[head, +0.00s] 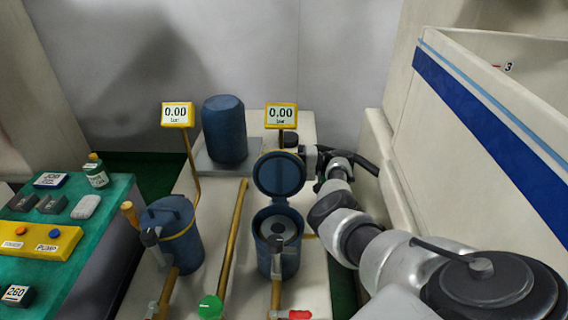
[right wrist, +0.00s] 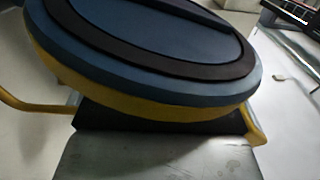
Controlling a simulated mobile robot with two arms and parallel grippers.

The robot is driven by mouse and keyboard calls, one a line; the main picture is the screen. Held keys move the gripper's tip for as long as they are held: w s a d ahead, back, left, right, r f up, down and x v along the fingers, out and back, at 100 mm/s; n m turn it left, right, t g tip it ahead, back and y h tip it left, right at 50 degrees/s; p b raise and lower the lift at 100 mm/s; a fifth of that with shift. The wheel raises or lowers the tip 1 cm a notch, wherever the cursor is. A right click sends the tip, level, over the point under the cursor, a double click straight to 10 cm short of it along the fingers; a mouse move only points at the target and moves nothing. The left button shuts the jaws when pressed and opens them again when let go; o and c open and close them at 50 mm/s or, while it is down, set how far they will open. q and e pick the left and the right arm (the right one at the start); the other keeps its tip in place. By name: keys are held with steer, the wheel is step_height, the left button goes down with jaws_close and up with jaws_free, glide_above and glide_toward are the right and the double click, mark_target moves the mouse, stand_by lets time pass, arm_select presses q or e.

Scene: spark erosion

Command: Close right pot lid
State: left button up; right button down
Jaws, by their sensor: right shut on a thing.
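The right pot (head: 291,262) is a blue cylinder with its mouth open and a pale ring with a dark centre inside. Its round blue lid (head: 279,175) stands raised, nearly upright, at the back of the mouth. My right gripper (head: 306,154) is at the upper right edge of the lid, shut on it; the fingertips are partly hidden. In the right wrist view the lid (right wrist: 160,35) fills the top, blue with a dark ring and a yellow band below. My left gripper is not in view.
A closed blue pot (head: 180,245) stands to the left. A dark blue cylinder (head: 224,132) stands behind. Two yellow displays (head: 177,114) read 0.00. Yellow pipes run between the pots. A green table (head: 105,220) is at left, and a beige machine wall (head: 480,140) flanks my right arm.

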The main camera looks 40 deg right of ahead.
mark_target(284, 167)
steer(key=s+a+r+n+p, duration=0.1)
steer(key=p, duration=0.1)
steer(key=s+a+r+n+p, duration=0.1)
steer(key=p, duration=0.2)
steer(key=shift+s+a+r+n, duration=0.15)
steer(key=shift+s+r+n, duration=0.05)
steer(key=shift+s+n, duration=0.2)
steer(key=shift+s+a+r+p, duration=0.1)
steer(key=shift+s+a+p, duration=0.1)
steer(key=shift+p, duration=0.2)
steer(key=shift+s+a, duration=0.1)
steer(key=shift+f, duration=0.2)
steer(key=c, duration=1.1)
jaws_free()
steer(key=shift+r, duration=0.15)
steer(key=shift+c, duration=0.2)
